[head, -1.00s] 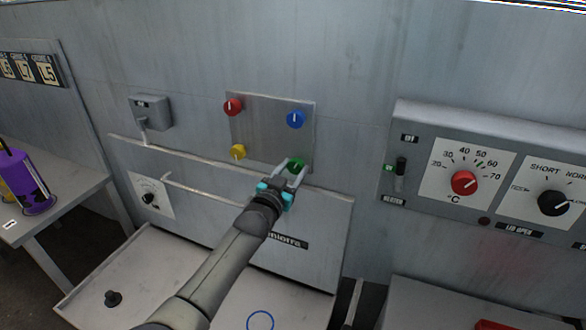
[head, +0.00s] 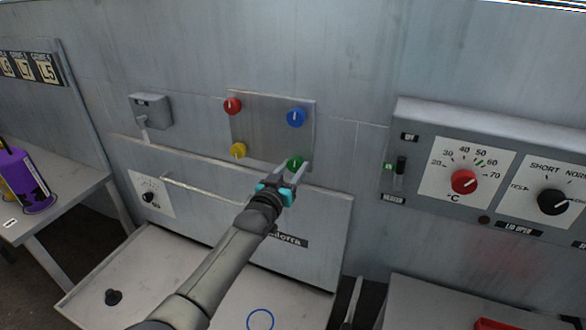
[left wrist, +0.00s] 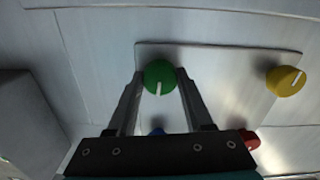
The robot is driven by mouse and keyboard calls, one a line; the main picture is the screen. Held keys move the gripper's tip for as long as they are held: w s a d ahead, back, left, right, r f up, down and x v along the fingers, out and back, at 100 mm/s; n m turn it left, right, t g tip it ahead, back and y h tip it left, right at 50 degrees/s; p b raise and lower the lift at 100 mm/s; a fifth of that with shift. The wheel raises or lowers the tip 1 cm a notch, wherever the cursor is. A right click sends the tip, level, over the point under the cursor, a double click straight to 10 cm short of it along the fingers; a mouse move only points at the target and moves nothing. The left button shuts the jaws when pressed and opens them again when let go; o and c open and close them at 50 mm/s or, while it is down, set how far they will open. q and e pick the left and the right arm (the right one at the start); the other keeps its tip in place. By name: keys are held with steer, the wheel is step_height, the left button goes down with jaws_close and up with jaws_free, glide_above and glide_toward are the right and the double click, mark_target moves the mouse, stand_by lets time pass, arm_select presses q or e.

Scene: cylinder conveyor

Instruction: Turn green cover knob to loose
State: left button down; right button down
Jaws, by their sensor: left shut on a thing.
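The green cover knob (head: 295,161) sits at the lower right corner of a square metal panel (head: 265,130) on the wall. My left gripper (head: 298,167) is at this knob, its fingers pointing at the panel. In the left wrist view the green knob (left wrist: 158,73) lies between the two fingertips (left wrist: 159,80), one on each side, and the jaws are shut on it. Its white pointer line shows there, running nearly straight down the picture. In the head view the fingers partly hide the knob. My right gripper is not in view.
The same panel carries a red knob (head: 232,106), a blue knob (head: 296,117) and a yellow knob (head: 238,151). A grey control box (head: 408,118) with dials stands out from the wall at right. A raised cover (head: 325,215) stands below the panel.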

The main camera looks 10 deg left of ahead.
arm_select(q)
steer(key=shift+c, duration=1.5)
jaws_free()
steer(key=shift+s, duration=0.1)
steer(key=shift+s+a, duration=0.15)
steer(key=shift+s, duration=0.5)
steer(key=s+a+p, duration=0.1)
steer(key=s+a, duration=0.1)
steer(key=s, duration=1.1)
steer(key=shift+s+a+p, duration=0.25)
steer(key=shift+a+p, duration=0.1)
steer(key=shift+p, duration=0.05)
